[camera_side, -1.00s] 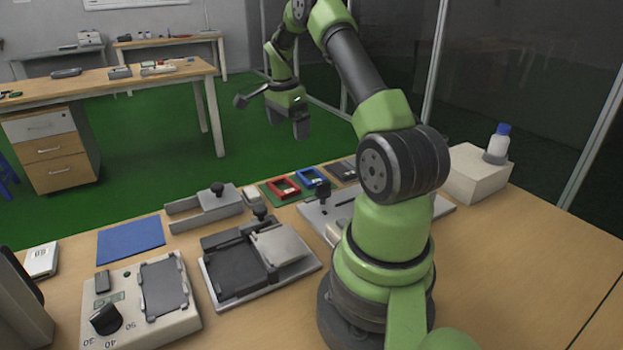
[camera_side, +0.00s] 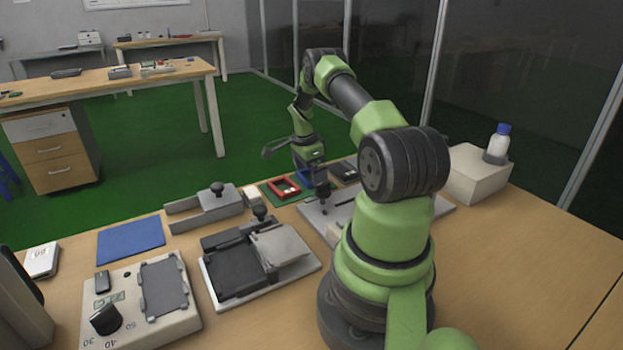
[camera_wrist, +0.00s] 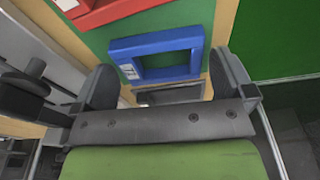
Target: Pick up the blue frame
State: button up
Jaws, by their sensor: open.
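The blue frame (camera_wrist: 158,47) is a rectangular ring with a white label at its left. In the wrist view it lies on a green mat (camera_wrist: 110,35), just beyond the fingers. In the side view the blue frame (camera_side: 304,175) is mostly hidden behind my gripper (camera_side: 317,180). In the wrist view the fingers of my gripper (camera_wrist: 163,85) are spread wide and empty, one toward each side of the frame. I cannot tell how far above the frame they are.
A red frame (camera_side: 283,189) lies left of the blue one. A dark frame (camera_side: 345,171) lies to its right. A grey plate fixture with a black knob (camera_side: 324,192) stands close in front. A white block with a bottle (camera_side: 497,143) is at the right.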

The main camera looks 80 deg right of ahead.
jog(key=shift+f, duration=0.3)
jog(key=c, duration=0.7)
